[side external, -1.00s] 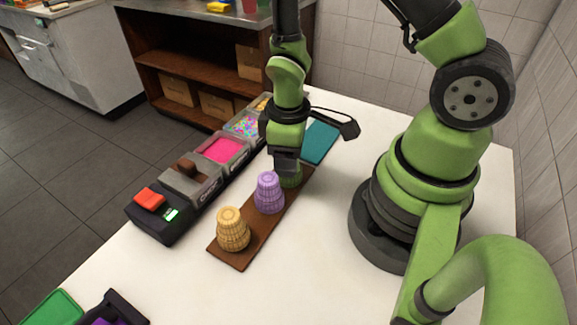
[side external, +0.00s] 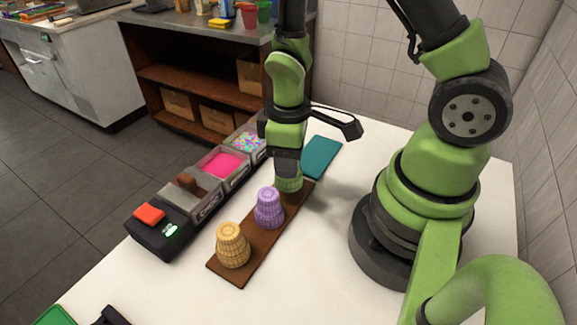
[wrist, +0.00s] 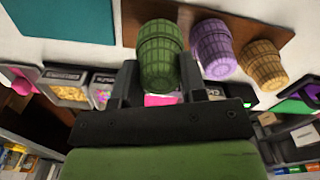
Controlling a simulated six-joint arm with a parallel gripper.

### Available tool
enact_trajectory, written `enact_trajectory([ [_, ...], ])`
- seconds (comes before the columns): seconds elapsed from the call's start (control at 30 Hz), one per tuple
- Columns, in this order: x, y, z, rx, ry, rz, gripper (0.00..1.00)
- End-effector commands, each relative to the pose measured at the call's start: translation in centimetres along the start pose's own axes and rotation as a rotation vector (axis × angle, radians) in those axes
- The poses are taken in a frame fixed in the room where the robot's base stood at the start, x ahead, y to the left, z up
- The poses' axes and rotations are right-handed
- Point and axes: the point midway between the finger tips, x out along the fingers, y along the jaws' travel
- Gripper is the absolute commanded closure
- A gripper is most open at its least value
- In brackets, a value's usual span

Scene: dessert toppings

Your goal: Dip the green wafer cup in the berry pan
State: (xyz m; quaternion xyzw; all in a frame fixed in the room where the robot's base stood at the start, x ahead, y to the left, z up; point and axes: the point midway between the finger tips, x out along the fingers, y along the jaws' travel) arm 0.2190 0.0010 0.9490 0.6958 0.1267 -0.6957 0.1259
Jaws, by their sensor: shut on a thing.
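The green wafer cup (side external: 289,184) is between the fingers of my gripper (side external: 287,172), at the far end of a brown board (side external: 248,266). In the wrist view my gripper (wrist: 160,88) is shut on the green wafer cup (wrist: 160,45), with a finger on each side. The cup looks slightly raised, but I cannot tell how far it is from the board. The pan of bright pink topping (side external: 222,164), apparently the berry pan, lies left of my gripper in the topping row.
A purple cup (side external: 269,208) and a tan cup (side external: 232,246) stand on the board. A brown-topping pan (side external: 188,184) and a sprinkle pan (side external: 246,140) flank the pink one. A red block (side external: 149,214) tops the row's near end. A teal mat (side external: 320,158) lies behind the board.

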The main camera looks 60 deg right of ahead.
Motion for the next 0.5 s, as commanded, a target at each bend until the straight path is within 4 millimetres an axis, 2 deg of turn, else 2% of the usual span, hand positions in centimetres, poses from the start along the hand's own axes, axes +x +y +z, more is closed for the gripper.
enact_trajectory([
  [0.1,-2.2,0.0,-0.1,0.0,0.008,0.004,0.74],
  [0.3,-5.3,0.0,-0.1,-0.001,0.006,0.004,0.74],
  [0.5,-6.9,0.2,-0.8,-0.003,0.003,0.003,0.74],
])
